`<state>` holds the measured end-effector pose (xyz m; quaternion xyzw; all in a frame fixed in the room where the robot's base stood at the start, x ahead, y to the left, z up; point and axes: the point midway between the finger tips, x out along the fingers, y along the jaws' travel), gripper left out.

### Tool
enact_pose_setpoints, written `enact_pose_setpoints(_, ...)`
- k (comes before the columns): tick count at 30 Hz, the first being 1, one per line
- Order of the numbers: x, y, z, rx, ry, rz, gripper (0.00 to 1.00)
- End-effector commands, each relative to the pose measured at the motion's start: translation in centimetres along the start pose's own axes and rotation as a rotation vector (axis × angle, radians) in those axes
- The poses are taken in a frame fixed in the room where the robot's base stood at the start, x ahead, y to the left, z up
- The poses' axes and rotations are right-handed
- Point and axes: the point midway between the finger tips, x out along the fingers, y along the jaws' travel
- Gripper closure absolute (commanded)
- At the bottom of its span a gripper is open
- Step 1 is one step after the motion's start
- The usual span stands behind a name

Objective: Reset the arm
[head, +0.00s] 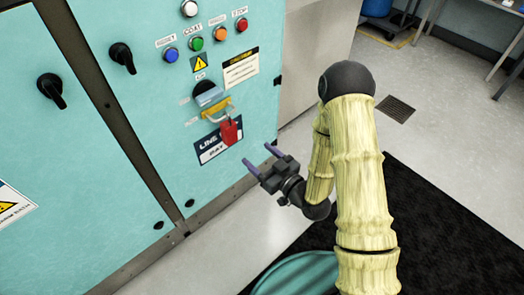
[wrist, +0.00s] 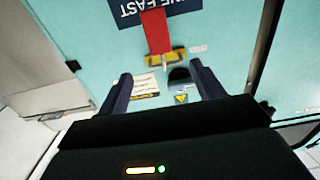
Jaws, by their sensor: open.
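My arm (head: 352,150) reaches from the lower right of the head view toward a turquoise cabinet, its elbow raised. My gripper (head: 260,157) is open and empty in front of the cabinet's lower right part. Its two fingers stand apart in the wrist view (wrist: 161,88), with nothing between them but the cabinet face behind. A red tag or padlock (head: 229,132) hangs from a yellow hasp (head: 217,110) below a grey switch handle (head: 208,95). In the wrist view the red piece (wrist: 156,32) and yellow hasp (wrist: 166,58) appear upside down, apart from the fingers.
The cabinet (head: 110,200) carries several coloured buttons, labels and black knobs (head: 122,57). A black mat (head: 440,220) lies on the pale floor beneath my arm. Open floor with a drain grate (head: 396,108) lies at right; a bench stands at upper right.

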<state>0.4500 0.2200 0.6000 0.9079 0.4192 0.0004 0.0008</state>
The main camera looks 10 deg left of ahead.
Motion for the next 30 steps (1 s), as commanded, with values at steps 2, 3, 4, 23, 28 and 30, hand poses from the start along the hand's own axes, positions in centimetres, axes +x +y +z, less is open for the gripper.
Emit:
enact_pose_setpoints(2, -0.3, 0.0, -0.3, 0.002, -0.003, 0.001, 0.33)
enact_pose_setpoints(3, -0.3, -0.1, -0.2, 0.002, -0.002, 0.002, 0.33)
enact_pose_setpoints(4, -0.4, -0.1, -0.2, 0.002, -0.001, 0.002, 0.33)
enact_pose_setpoints(23, -0.5, 0.0, 0.0, -0.001, -0.004, 0.002, 0.33)
enact_pose_setpoints(28, -0.2, 0.9, 0.0, -0.031, -0.075, 0.011, 0.33)
enact_pose_setpoints(30, -0.1, 1.7, 0.0, -0.050, -0.138, 0.022, 0.33)
